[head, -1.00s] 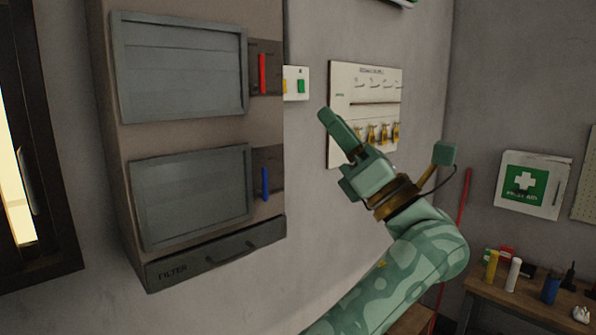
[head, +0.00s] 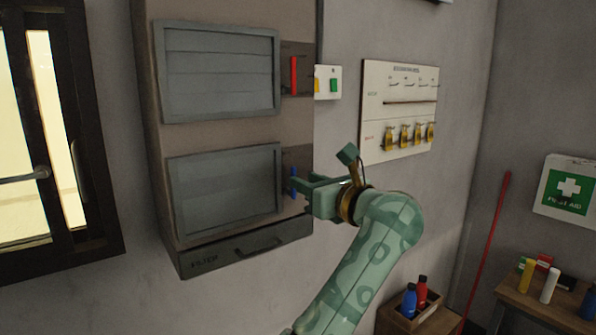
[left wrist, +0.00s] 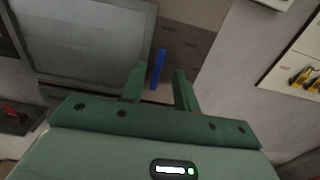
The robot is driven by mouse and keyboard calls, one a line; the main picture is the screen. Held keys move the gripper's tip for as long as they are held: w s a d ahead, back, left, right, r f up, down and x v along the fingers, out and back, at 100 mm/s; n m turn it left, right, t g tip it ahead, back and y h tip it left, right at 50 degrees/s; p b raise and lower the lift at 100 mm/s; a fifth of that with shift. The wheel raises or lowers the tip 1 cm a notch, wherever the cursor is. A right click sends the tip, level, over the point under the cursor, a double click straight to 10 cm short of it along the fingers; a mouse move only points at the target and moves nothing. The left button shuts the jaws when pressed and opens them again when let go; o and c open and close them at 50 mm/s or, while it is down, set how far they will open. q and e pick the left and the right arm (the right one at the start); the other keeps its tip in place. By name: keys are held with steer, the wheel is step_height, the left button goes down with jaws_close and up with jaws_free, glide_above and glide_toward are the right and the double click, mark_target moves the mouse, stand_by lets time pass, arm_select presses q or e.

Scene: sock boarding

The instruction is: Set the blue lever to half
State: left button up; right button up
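The blue lever (head: 293,182) stands upright in its dark slot plate, right of the lower grey louvre panel (head: 225,192) on the wall cabinet. My left gripper (head: 301,184) is right at the lever and partly covers it in the head view. In the left wrist view the blue lever (left wrist: 158,68) shows between the two green fingers (left wrist: 160,88), which stand apart with a gap on each side. The gripper is open; I see no contact with the lever. My right gripper is not in view.
A red lever (head: 293,75) sits above, beside the upper louvre panel (head: 219,72). A small switch box (head: 328,82) and a white board with yellow tags (head: 399,108) are on the wall to the right. A FILTER drawer (head: 246,250) lies below. A wooden crate with bottles (head: 416,318) stands low right.

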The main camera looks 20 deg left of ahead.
mark_target(295, 175)
arm_select(q)
steer(key=p+x, duration=0.1)
steer(key=x, duration=0.2)
steer(key=shift+w+a+r, duration=0.1)
steer(key=shift+a+r, duration=0.05)
steer(key=shift+a, duration=0.05)
steer(key=shift+w+a, duration=0.1)
steer(key=shift+w, duration=0.05)
jaws_close()
